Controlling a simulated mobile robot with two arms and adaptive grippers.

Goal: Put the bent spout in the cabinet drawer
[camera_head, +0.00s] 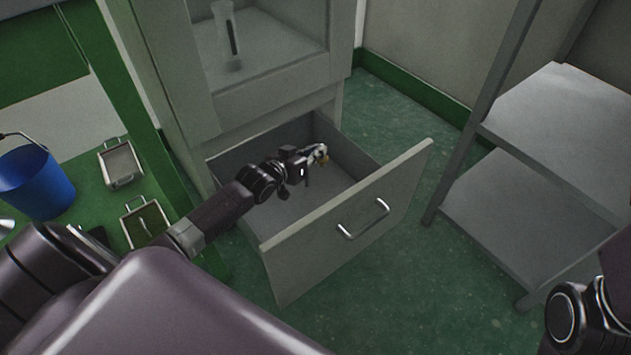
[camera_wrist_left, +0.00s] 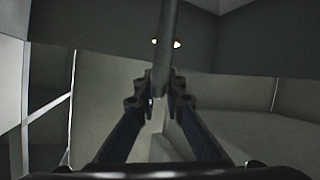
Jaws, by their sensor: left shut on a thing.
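The cabinet drawer (camera_head: 345,222) is pulled out from the grey cabinet (camera_head: 270,103), and its inside is bare where I can see it. My left gripper (camera_head: 318,155) is over the open drawer, toward its back. It is shut on the bent spout, of which only a small light piece shows at the fingertips in the head view. In the left wrist view the bent spout (camera_wrist_left: 166,45) is a grey rod standing up between the fingers (camera_wrist_left: 160,95). Its lower part is hidden by the fingers. My right arm shows at the right edge, but its gripper is out of view.
A grey metal shelf (camera_head: 550,110) stands at the right. A green table at the left holds a blue bucket (camera_head: 35,183) and metal trays (camera_head: 120,163). A clear cylinder (camera_head: 228,35) stands in the cabinet above the drawer. Green floor (camera_head: 400,270) is free before the shelf.

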